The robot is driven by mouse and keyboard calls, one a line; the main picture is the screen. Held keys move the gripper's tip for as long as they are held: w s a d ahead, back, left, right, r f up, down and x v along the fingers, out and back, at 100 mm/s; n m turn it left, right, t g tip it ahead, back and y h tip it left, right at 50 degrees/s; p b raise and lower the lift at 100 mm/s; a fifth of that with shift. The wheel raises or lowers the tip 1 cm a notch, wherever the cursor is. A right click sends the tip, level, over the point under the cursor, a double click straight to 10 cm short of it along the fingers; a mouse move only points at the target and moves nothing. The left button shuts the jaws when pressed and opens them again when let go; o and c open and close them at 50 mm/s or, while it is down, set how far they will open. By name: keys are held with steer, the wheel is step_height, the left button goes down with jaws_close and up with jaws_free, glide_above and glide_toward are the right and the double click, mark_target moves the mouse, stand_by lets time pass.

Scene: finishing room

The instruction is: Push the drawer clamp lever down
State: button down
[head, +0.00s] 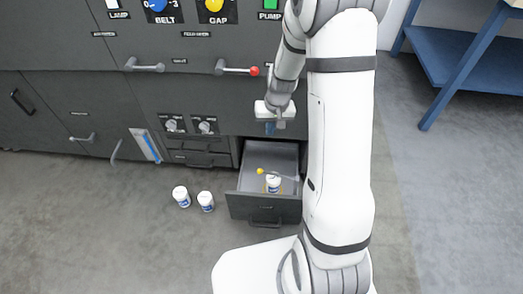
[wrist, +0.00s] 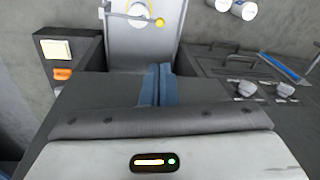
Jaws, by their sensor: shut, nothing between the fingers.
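The open drawer (head: 238,206) stands out low from the dark cabinet. Inside it, a thin lever with a yellow ball end (head: 260,171) lies across a white jar (head: 273,184); I take this as the clamp lever. Its yellow ball (wrist: 159,22) shows at the top of the wrist view beside the jar (wrist: 138,10), over the pale drawer floor (wrist: 138,50). My gripper (head: 270,130) is above the back of the drawer, apart from the lever. In the wrist view its blue fingers (wrist: 158,72) are together and empty. The lever's base is not clear.
Two white jars (head: 181,196) (head: 206,201) stand on the floor left of the drawer. Knobs (head: 205,127) and a red-tipped handle (head: 237,70) project from the cabinet. A box with a lit screen (wrist: 57,49) and orange switch is left in the wrist view.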

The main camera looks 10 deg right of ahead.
steer(key=w+d+f, duration=0.2)
steer(key=w+f, duration=0.2)
steer(key=f, duration=0.7)
steer(key=b, duration=0.6)
glide_above(278, 175)
steer(key=w+a, duration=0.4)
step_height(278, 175, down, 13)
steer(key=shift+s+a+f+m, duration=0.2)
steer(key=shift+s+f+m, duration=0.1)
steer(key=shift+s, duration=0.25)
steer(key=shift+w+r, duration=0.1)
